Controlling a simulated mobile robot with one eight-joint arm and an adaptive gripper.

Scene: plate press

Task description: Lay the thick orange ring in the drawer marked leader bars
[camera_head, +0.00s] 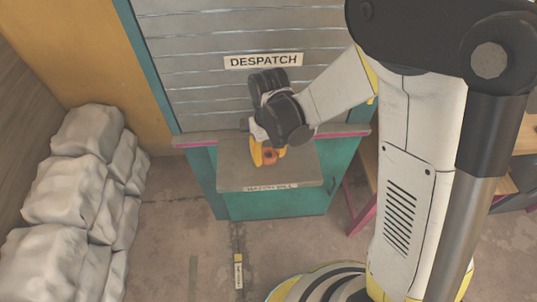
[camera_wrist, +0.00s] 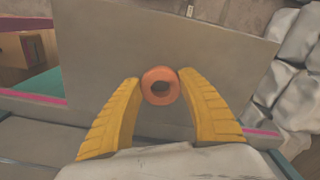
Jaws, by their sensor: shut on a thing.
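The thick orange ring (camera_wrist: 160,86) is between the two yellow fingertips of my gripper (camera_wrist: 159,88) in the wrist view, with its hole facing the camera. In the head view the ring (camera_head: 270,157) shows low at the tips of my gripper (camera_head: 267,155), over the grey top of a teal cabinet. My gripper is shut on the ring. I cannot tell whether the ring touches the top. A label on the front edge of the top (camera_head: 271,188) is too blurred to read surely. I see no drawer marked leader bars in either view.
The teal cabinet (camera_head: 275,206) stands before a grey shutter signed DESPATCH (camera_head: 263,61). White sacks (camera_head: 72,185) are piled at the left. A wooden bench with pink legs (camera_head: 359,209) is at the right. The grey top (camera_wrist: 222,58) around the ring is clear.

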